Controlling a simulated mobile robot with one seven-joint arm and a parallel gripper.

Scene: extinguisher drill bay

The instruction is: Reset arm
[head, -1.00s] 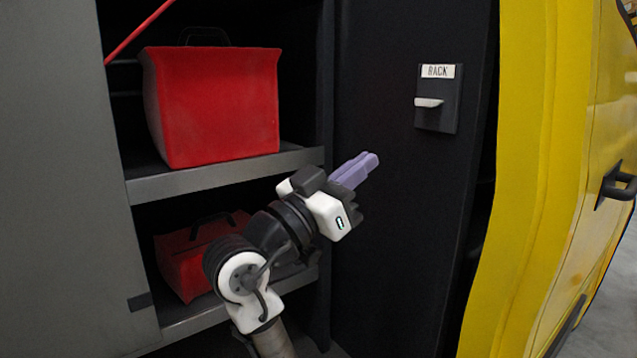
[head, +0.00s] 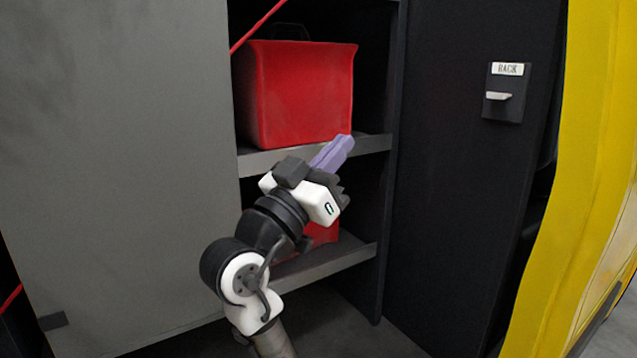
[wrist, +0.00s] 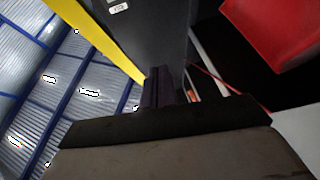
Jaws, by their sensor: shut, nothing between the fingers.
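My gripper (head: 337,150) is shut and empty. Its purple fingers point up and to the right in the head view, in front of the shelf unit. They overlap the edge of the upper shelf and the lower right of the red bag in the picture. The closed fingers also show at the middle of the wrist view (wrist: 158,88). My arm is bent, rising from the bottom of the head view. Nothing hangs from the gripper.
A red bag (head: 300,95) sits on the upper shelf (head: 368,144). Another red bag (head: 325,234) on the lower shelf is mostly hidden by my arm. A grey panel (head: 120,150) stands left. A small bracket labelled RACK (head: 506,95) is on the dark wall, beside a yellow panel (head: 580,180).

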